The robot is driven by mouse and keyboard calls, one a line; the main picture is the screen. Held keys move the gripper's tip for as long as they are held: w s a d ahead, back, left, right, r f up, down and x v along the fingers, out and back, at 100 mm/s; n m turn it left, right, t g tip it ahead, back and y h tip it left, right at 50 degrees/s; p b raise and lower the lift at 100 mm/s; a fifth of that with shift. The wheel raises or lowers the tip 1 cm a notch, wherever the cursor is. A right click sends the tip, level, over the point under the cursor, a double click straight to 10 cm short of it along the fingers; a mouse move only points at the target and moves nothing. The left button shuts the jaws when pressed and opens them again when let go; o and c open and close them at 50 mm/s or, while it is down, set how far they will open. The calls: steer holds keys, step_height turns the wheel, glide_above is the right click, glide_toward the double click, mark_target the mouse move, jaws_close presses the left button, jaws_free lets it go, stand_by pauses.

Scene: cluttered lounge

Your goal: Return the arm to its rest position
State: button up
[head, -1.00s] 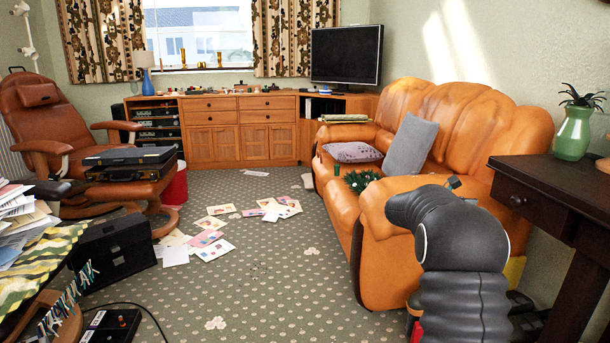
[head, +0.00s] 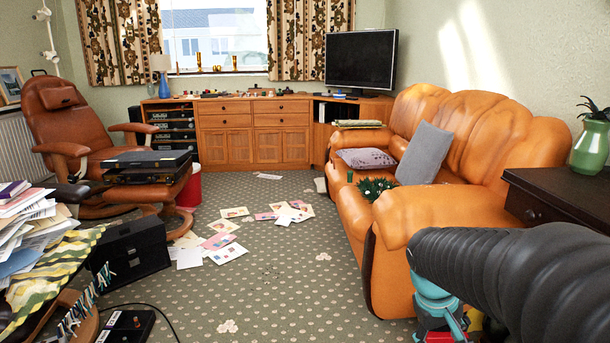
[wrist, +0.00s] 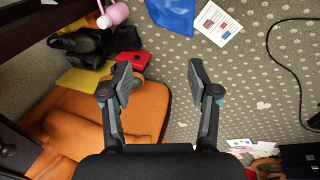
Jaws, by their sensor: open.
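My gripper (wrist: 158,88) shows in the wrist view with its two fingers apart and nothing between them. Patterned carpet lies beyond the fingertips, and the orange sofa (wrist: 90,120) fills the lower left behind the left finger. In the head view my dark ribbed arm reaches in from the lower right, in front of the near end of the orange sofa (head: 400,215). The fingertips cannot be made out in the head view.
A dark side table (head: 560,195) with a green vase (head: 590,148) stands close at the right. Papers (head: 225,253) lie on the carpet. A black case (head: 135,250) and a patterned-cloth table (head: 45,265) are at left.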

steer(key=s+a+r+m+t+y+p, duration=0.1)
steer(key=s+a+r+t+y+p, duration=0.2)
steer(key=s+a+r, duration=0.6)
steer(key=s+t, duration=0.1)
steer(key=s, duration=0.3)
steer(key=shift+a+r+m+p, duration=0.25)
steer(key=shift+r+m+p, duration=0.05)
stand_by(1.0)
